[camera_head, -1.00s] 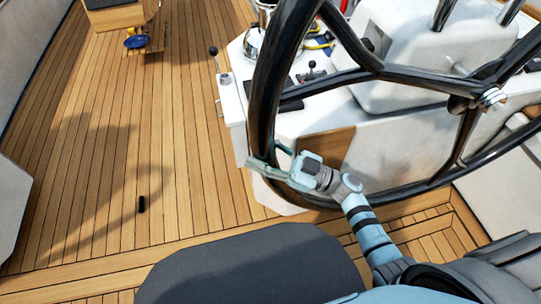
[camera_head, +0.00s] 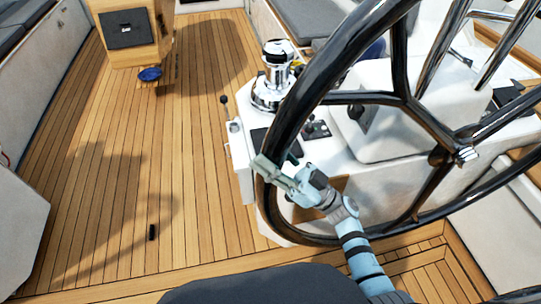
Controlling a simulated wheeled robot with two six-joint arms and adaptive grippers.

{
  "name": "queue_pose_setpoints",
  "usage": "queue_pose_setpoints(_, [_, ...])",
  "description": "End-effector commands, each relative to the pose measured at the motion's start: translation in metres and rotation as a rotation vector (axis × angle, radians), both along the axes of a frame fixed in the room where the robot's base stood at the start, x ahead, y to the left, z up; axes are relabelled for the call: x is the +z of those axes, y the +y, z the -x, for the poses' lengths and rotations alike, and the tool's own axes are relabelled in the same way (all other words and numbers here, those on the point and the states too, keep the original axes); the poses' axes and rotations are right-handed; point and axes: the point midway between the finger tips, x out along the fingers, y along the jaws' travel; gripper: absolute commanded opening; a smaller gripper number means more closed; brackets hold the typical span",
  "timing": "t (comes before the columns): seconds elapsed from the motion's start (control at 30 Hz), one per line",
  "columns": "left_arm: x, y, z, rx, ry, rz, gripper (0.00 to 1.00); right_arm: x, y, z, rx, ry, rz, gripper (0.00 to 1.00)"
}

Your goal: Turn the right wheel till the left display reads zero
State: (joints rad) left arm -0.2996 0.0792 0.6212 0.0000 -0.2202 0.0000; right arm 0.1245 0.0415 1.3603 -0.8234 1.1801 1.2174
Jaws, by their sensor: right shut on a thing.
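The large black wheel (camera_head: 304,84) with dark spokes and a metal hub fills the right side of the head view. My right gripper (camera_head: 267,172) is shut on its rim at the lower left. My right arm reaches up to it from the bottom right. My left gripper is not in view. A dark panel (camera_head: 262,141) shows on the white console behind the wheel. No reading of the left display can be made out.
A wooden box (camera_head: 133,38) stands at the back left, near a blue round object (camera_head: 149,74). A small black item (camera_head: 152,232) lies on the otherwise clear deck.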

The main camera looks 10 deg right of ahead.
Motion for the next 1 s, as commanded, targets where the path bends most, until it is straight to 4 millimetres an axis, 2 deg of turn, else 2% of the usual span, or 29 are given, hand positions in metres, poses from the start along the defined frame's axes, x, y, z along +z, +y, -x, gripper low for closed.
queue_pose_setpoints(0.17, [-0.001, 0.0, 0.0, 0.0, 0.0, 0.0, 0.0, 0.0, 0.0, 0.0, 0.0, -0.001, 0.001, 0.0])
queue_pose_setpoints(0.2, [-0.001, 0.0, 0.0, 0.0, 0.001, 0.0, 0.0, -0.001, 0.0, 0.0, -0.001, -0.001, 0.0, 0.47])
queue_pose_setpoints(0.3, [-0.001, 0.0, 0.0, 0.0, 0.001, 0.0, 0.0, -0.001, 0.0, 0.0, -0.001, -0.001, 0.0, 0.62])
queue_pose_setpoints(0.67, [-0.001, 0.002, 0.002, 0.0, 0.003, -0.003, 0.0, -0.004, -0.004, 0.002, 0.0, 0.003, 0.002, 0.62])
queue_pose_setpoints(0.77, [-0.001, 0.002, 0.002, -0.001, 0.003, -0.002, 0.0, -0.014, -0.015, 0.009, 0.001, 0.004, 0.003, 0.62])
queue_pose_setpoints(1.0, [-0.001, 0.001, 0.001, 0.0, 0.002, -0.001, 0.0, -0.051, -0.062, 0.038, -0.001, 0.004, 0.003, 0.62])
